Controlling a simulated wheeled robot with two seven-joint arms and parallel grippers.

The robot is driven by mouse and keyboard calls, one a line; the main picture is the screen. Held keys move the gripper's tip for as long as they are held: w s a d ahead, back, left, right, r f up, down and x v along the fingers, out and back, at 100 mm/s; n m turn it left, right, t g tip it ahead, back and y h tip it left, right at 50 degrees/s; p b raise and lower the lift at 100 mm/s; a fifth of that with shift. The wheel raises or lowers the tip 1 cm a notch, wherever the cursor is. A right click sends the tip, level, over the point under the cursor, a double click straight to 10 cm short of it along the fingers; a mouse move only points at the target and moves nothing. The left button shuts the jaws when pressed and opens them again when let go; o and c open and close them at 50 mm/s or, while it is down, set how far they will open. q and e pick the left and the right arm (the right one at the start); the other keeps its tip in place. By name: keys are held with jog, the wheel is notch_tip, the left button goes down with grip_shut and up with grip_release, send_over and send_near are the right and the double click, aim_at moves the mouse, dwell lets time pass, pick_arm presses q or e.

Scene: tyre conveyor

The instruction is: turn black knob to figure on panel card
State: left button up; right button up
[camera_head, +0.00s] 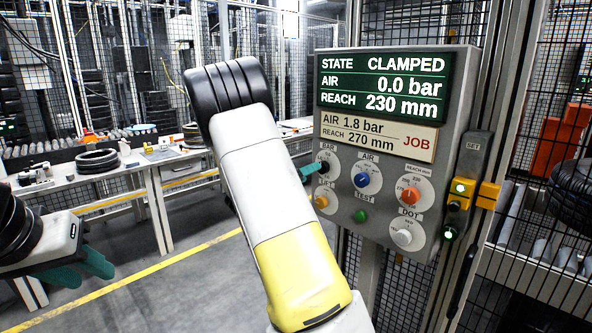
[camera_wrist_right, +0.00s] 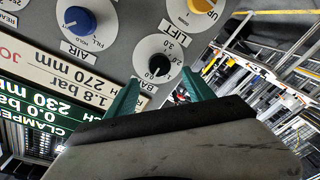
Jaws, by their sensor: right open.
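The black knob (camera_wrist_right: 158,66) sits on a white dial marked BAR on the grey panel (camera_head: 462,95). The panel card (camera_head: 378,136) reads AIR 1.8 bar, REACH 270 mm, JOB. The green screen (camera_head: 382,87) above reads CLAMPED, AIR 0.0 bar, REACH 230 mm. My right gripper (camera_wrist_right: 160,92) is open, its two fingers on either side of the knob and apart from each other. I cannot tell whether they touch it. My left gripper (camera_head: 88,268) is open and empty, far from the panel.
A yellow switch box (camera_head: 470,195) is at the panel's right. A workbench (camera_head: 125,180) stands at the left.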

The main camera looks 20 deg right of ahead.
aim_at(324, 167)
jog(key=x, duration=0.6)
jog(key=shift+d, duration=0.2)
jog(key=shift+c, duration=0.2)
grip_shut()
